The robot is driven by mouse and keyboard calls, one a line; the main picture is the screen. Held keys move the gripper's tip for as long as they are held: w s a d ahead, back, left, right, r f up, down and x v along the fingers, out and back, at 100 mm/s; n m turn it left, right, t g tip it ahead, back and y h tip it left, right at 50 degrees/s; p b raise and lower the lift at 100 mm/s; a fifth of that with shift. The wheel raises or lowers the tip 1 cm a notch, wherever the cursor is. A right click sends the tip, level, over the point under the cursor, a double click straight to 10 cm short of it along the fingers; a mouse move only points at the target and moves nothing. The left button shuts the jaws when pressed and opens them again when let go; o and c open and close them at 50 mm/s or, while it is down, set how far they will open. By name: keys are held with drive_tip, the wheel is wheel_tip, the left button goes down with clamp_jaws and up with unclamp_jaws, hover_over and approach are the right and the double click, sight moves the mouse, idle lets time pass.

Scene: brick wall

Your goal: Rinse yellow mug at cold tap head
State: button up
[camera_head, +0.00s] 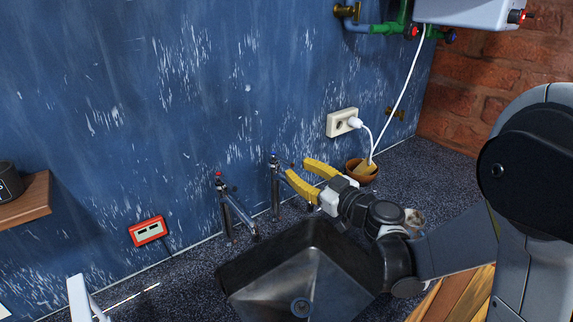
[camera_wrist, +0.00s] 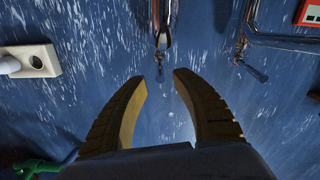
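My gripper (camera_head: 297,168) has yellow fingers spread apart with nothing between them. It is held above the sink's back right, and its fingers point left toward the blue-marked tap (camera_head: 274,185). In the wrist view my gripper (camera_wrist: 160,77) is also open, and the blue-marked tap (camera_wrist: 162,30) shows beyond the fingertips, apart from them. The red-marked tap (camera_head: 226,208) stands left of it and also shows in the wrist view (camera_wrist: 265,42). The dark sink (camera_head: 255,279) lies below the taps. I cannot make out a yellow mug in either view.
A brown bowl (camera_head: 362,178) with a yellowish item stands behind my gripper. A white socket (camera_head: 341,122) with a plugged cable is on the blue wall. A small pale object (camera_head: 414,217) is partly hidden by my arm. A red socket (camera_head: 148,231) is at left.

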sight(287, 162)
drive_tip(key=b+x, duration=0.1)
drive_tip(key=x, duration=0.4)
drive_tip(key=shift+w+a, duration=0.1)
drive_tip(key=shift+w, duration=0.05)
clamp_jaws()
